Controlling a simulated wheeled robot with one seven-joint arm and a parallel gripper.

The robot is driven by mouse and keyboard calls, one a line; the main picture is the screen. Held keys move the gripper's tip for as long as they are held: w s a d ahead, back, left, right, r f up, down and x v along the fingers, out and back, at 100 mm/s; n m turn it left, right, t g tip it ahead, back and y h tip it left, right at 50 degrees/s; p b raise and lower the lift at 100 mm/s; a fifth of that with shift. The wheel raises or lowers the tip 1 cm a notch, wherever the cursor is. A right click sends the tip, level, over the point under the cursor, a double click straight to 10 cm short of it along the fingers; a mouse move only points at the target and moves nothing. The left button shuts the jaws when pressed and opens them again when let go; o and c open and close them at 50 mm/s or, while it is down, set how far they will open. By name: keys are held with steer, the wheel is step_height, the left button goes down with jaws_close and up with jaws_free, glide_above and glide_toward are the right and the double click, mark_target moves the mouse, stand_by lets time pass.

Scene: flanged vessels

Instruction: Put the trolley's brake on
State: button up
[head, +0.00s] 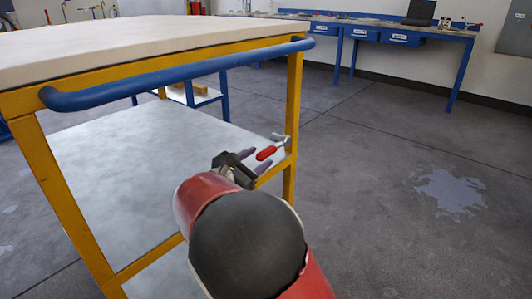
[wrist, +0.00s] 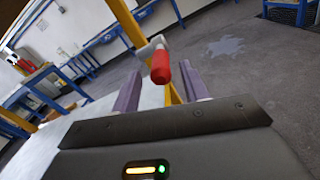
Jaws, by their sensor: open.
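The trolley (head: 172,60) has a yellow frame, a pale top, a blue push bar (head: 190,72) and a grey lower shelf (head: 130,150). Its brake lever has a red grip (head: 266,153) on a grey metal bracket at the trolley's right post, near the lower shelf's edge. My gripper (head: 250,160) is open, with its purple fingers beside the red grip. In the wrist view the red grip (wrist: 161,67) stands ahead of and between the fingers of my gripper (wrist: 161,88), apart from them as far as I can tell. My arm hides part of the lower shelf's edge.
A blue workbench (head: 400,30) with drawers stands along the back wall. The grey floor (head: 390,160) to the right of the trolley is clear, with a pale patch (head: 450,190) on it. The yellow post (head: 292,120) rises close by the brake.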

mark_target(266, 154)
steer(key=x, duration=0.4)
steer(key=shift+d, duration=0.1)
jaws_close()
